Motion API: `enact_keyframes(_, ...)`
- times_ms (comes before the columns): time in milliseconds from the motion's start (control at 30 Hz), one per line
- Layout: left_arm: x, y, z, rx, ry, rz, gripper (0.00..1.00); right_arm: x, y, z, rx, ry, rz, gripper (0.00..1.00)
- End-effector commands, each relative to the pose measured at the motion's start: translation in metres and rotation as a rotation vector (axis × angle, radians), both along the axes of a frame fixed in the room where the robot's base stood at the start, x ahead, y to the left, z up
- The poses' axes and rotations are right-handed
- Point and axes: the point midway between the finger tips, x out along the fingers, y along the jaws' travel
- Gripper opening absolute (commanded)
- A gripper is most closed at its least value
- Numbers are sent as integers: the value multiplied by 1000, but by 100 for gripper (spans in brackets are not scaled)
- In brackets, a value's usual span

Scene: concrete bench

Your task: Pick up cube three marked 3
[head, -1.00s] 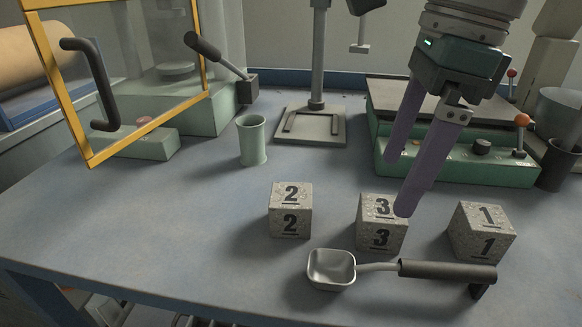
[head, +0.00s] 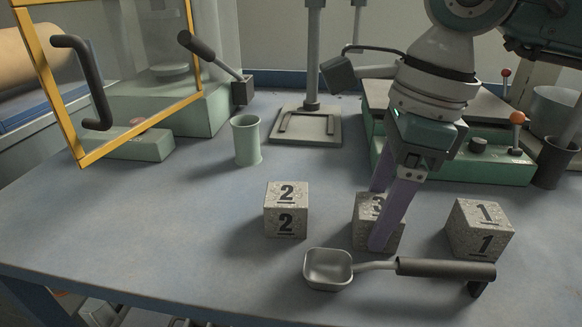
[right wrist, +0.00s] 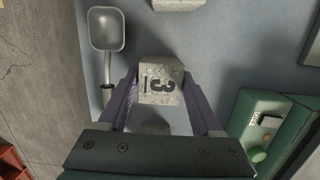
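Cube three (head: 362,210) is a speckled grey block with a dark 3, standing on the bench between the two other cubes. My right gripper (head: 379,220) points down around it, one purple finger in front and the other mostly hidden behind. The front finger covers part of its marked faces. In the right wrist view the cube's marked top (right wrist: 160,82) lies between the two fingers, close to both. The fingers are apart; firm contact cannot be made out. My left gripper is not in view.
Cube two (head: 286,210) stands to the left and cube one (head: 480,230) to the right. A metal scoop (head: 330,268) with a black handle lies just in front. A green cup (head: 247,140) and a green device (head: 490,165) stand behind.

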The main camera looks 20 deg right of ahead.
Motion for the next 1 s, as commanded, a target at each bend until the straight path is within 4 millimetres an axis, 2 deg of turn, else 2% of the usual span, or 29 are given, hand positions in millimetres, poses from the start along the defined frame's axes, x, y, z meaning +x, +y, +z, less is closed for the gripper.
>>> enact_keyframes(67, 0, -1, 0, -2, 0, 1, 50, 0, 0, 0, 0, 0, 0, 56)
enact_keyframes(567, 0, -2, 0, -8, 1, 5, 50, 0, 0, 0, 0, 0, 0, 0)
enact_keyframes(1000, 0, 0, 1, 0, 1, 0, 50, 1, 0, 5, 1, -3, 0, 0)
